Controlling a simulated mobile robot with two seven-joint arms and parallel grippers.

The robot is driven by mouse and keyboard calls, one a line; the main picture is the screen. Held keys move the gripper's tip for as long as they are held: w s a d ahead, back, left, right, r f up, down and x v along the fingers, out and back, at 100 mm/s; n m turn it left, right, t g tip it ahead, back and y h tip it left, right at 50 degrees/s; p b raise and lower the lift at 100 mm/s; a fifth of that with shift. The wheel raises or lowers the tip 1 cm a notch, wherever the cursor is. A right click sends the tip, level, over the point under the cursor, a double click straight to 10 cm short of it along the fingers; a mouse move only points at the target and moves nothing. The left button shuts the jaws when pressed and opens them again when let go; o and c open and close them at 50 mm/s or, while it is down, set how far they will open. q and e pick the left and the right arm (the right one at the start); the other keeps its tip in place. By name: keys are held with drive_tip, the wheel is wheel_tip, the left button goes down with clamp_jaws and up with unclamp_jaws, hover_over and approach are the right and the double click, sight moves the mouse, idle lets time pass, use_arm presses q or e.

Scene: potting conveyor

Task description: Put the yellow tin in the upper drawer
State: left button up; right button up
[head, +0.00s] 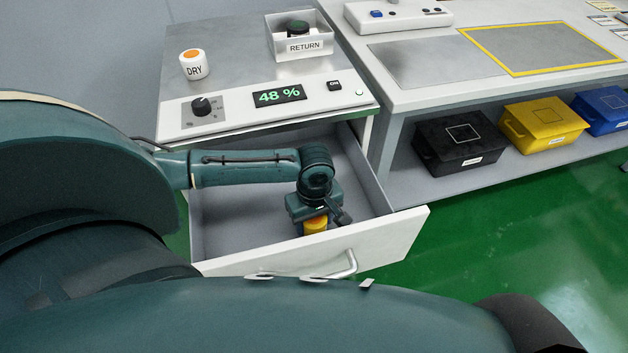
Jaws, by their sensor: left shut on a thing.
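The upper drawer (232,219) of the white cabinet is pulled open, and its grey inside shows. My left gripper (315,218) points down inside the drawer's outline, near its front panel. It is shut on the yellow tin (316,224), of which only a small orange-yellow part shows below the gripper. I cannot tell whether the tin touches the drawer floor. My right gripper is not in view.
The drawer front (395,242) has a metal handle (343,265). On the cabinet top stand a white DRY jar (193,65) with an orange lid and a RETURN box (303,47). Black (455,145), yellow (543,125) and blue (603,108) bins sit on the right shelf.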

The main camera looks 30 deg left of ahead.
use_arm(q)
drive_tip(key=o, duration=1)
drive_tip(key=shift+f, duration=0.1)
wheel_tip(320, 180, up, 12)
drive_tip(key=p, duration=0.2)
drive_tip(key=shift+p, duration=0.35)
